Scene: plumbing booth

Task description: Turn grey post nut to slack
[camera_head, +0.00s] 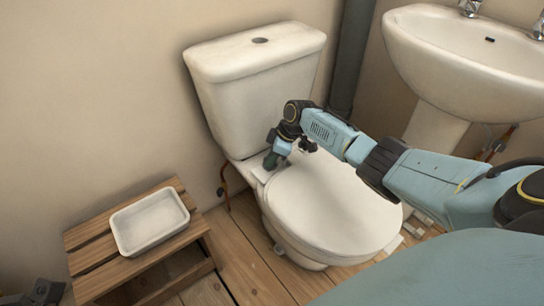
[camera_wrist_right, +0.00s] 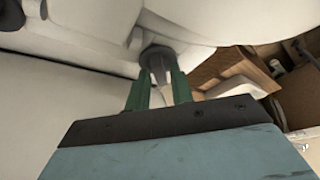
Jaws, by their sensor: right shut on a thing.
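The grey post nut (camera_wrist_right: 157,56) shows in the right wrist view as a dark grey round piece under the white toilet, at the top of a pale post. My right gripper (camera_wrist_right: 159,76) is shut on the nut, its green fingers on either side. In the head view the right gripper (camera_head: 271,163) reaches down behind the toilet seat, beside the cistern; the nut is hidden there. A dark part at the bottom left corner looks like my left gripper (camera_head: 45,291); its fingers are not clear.
The toilet's closed lid (camera_head: 335,205) lies under my right forearm, and the cistern (camera_head: 255,95) stands behind. A wooden stool (camera_head: 95,262) with a white tray (camera_head: 150,222) stands at the left. A sink (camera_head: 460,60) is at the upper right. Bare floorboards lie between stool and toilet.

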